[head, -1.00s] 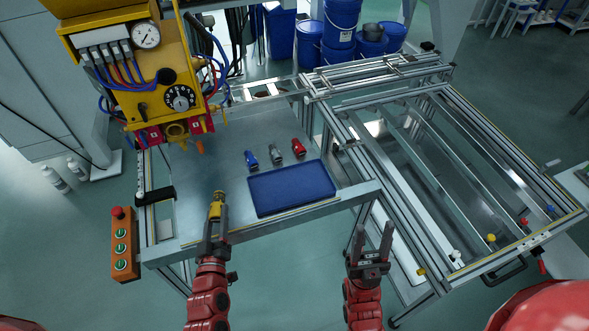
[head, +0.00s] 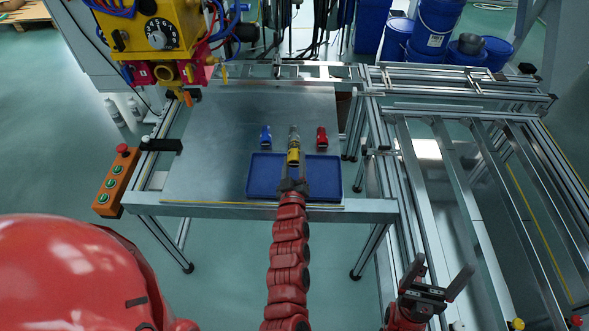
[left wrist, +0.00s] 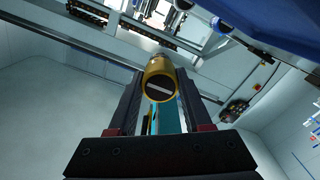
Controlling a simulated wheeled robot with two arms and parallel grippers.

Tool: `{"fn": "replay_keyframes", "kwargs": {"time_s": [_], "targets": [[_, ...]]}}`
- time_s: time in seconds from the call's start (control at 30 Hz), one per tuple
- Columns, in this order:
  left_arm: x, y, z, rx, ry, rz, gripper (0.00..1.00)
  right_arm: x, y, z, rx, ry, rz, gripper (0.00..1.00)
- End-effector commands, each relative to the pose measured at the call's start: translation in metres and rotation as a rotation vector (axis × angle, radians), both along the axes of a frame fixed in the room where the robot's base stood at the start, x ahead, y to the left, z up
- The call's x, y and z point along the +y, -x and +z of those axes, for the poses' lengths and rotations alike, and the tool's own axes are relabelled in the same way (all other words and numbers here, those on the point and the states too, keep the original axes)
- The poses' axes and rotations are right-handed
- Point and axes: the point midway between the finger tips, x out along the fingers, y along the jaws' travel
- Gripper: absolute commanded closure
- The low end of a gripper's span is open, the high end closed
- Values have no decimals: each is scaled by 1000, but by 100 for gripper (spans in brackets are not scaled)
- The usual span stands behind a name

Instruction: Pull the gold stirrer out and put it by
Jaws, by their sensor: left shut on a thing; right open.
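The gold stirrer (head: 293,156) is gripped in my left gripper (head: 294,168), above the blue tray (head: 264,176). In the left wrist view its round gold end (left wrist: 160,84), with a pale slot across a dark face, sits between the two fingers. I cannot tell how high above the tray it is. My right gripper (head: 436,279) is open and empty, in front of the frame at the lower right. The yellow panel box (head: 150,38) stands at the upper left, with a yellow fitting (head: 164,73) between red blocks below it.
A blue connector (head: 265,136) and a red connector (head: 321,138) lie behind the tray; a grey one (head: 294,131) between them is partly hidden. An orange button box (head: 116,181) hangs at the table's left. Bare metal table (head: 205,150) lies left of the tray. Rails run right.

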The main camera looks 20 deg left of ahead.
Motion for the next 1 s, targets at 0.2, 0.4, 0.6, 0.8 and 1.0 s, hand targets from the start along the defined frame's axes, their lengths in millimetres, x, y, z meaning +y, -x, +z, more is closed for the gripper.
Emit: {"fn": "replay_keyframes", "kwargs": {"time_s": [0.2, 0.4, 0.6, 0.8, 1.0], "targets": [[1, 1, -13, 1, 0, 0, 100, 0, 0, -8, 0, 0, 0, 18], [0, 1, -35, 4, 1, -1, 100, 0, 0, -21, 0, 0, 0, 18], [0, 1, -57, 4, -1, -1, 100, 0, 0, -33, 0, 0, 0, 18], [1, 1, -67, 2, -1, 0, 100, 0, 0, -39, 0, 0, 0, 18], [1, 1, -68, 1, 0, 0, 100, 0, 0, -38, 0, 0, 0, 18]]}}
